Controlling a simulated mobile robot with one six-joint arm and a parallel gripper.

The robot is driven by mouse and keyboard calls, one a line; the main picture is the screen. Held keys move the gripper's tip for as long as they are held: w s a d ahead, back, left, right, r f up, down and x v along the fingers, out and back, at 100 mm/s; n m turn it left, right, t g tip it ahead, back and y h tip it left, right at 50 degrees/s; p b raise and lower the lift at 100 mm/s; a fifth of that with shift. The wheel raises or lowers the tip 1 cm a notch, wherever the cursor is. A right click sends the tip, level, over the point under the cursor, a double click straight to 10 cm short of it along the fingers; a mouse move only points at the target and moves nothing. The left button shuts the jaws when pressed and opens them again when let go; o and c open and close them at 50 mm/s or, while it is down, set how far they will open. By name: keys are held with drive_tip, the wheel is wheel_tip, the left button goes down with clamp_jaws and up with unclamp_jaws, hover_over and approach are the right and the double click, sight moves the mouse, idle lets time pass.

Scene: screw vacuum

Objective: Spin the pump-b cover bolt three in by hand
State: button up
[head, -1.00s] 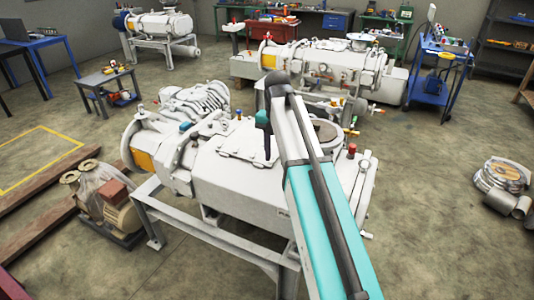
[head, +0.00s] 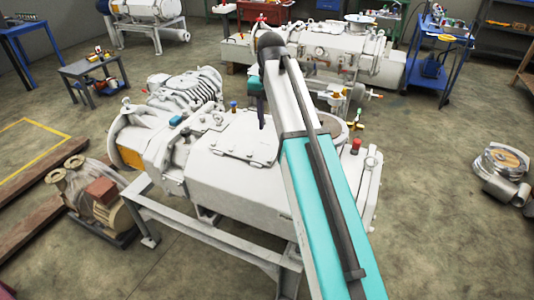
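A large white pump (head: 245,180) lies on a grey steel frame in the middle of the head view. A flat cover plate (head: 238,143) with small bolts along its edges is on its top. The bolts are too small to tell apart, and no pump-b label is readable. My teal and white arm reaches over the pump's right part and hides some of it. My gripper (head: 262,122) points down, small and dark, and appears near the plate's upper right edge. I cannot make out its fingers, any contact, or anything held.
A red-capped fitting (head: 356,146) and a round flange stand on the pump's right end. A blue-capped fitting (head: 233,106) rises behind the plate. A motor unit (head: 100,195) sits on the floor at left. A second white pump (head: 320,50) stands behind. Floor at right is mostly clear.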

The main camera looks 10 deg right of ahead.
sight(269, 160)
drive_tip(key=shift+f, duration=0.1)
drive_tip(key=shift+a+f+p, duration=0.1)
drive_tip(key=shift+f+p, duration=1.25)
drive_tip(key=shift+f, duration=5.5)
clamp_jaws()
